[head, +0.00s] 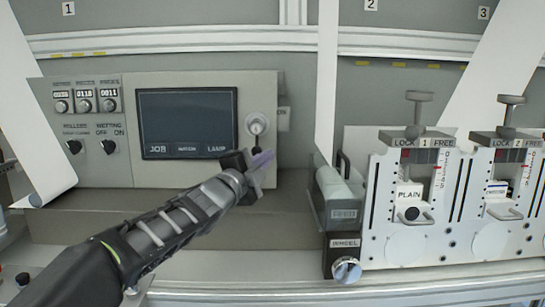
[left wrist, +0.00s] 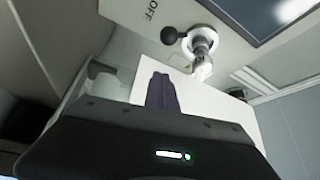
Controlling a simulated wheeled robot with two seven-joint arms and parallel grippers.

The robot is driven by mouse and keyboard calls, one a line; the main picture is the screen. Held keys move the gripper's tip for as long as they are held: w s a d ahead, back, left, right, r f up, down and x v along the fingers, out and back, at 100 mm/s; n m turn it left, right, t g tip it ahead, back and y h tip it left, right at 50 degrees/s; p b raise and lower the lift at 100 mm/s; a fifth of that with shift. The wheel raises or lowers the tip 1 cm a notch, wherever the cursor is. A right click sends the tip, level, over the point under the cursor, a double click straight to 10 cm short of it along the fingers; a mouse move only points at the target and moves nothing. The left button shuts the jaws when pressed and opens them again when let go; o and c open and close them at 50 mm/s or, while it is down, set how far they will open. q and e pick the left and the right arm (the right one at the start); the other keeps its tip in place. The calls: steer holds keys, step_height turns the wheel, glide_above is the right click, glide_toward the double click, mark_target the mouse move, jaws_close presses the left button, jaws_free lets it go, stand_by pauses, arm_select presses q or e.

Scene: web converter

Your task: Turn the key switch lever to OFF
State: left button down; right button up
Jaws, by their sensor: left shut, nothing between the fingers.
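The key switch (head: 258,124) is a round silver hub on the right part of the grey control panel, with an ON label (head: 283,112) at its right. In the left wrist view the hub (left wrist: 201,43) carries a short lever with a black ball knob (left wrist: 169,35). An OFF label (left wrist: 151,10) is printed on the panel near that knob. In the head view the lever points down from the hub. My left gripper (head: 263,161) is just below it, its purple fingers shut and empty; they also show in the left wrist view (left wrist: 161,88), apart from the knob. My right gripper is out of view.
The panel's dark screen (head: 187,124) is left of the switch, with black knobs (head: 74,147) further left. A grey ledge (head: 200,220) runs below. To the right are a FEED block (head: 340,195), a WHEEL knob (head: 346,270) and white LOCK/FREE units (head: 405,235).

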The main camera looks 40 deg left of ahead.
arm_select(q)
steer(key=s, duration=0.3)
steer(key=s+d, duration=0.1)
steer(key=shift+s+f, duration=0.2)
steer(key=shift+f, duration=0.05)
stand_by(0.3)
